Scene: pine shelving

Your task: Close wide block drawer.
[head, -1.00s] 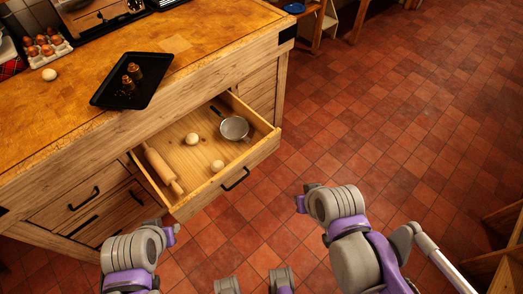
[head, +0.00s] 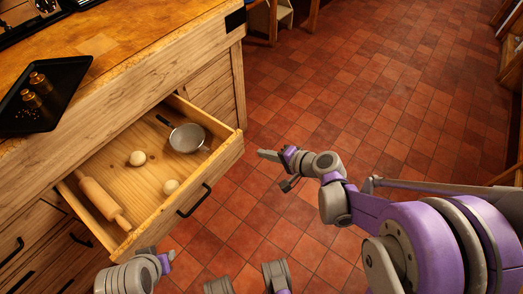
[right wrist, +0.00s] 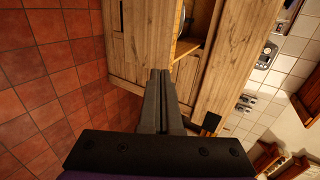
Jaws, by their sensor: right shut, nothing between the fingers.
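The wide drawer (head: 232,158) of the wooden block is pulled out, with a dark bar handle (head: 194,201) on its front. Inside lie a rolling pin (head: 98,198), two pale round balls (head: 137,158) and a metal strainer (head: 187,138). My right gripper (head: 262,154) is shut and empty, to the right of the drawer front and apart from it. In the right wrist view its closed fingers (right wrist: 160,80) point toward the wooden block and the drawer's edge.
The block's worktop (head: 100,80) bears a black tray (head: 62,82) with two small brown objects on it. More closed drawers (head: 22,232) sit left of the open one. The tiled floor (head: 370,100) to the right is clear.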

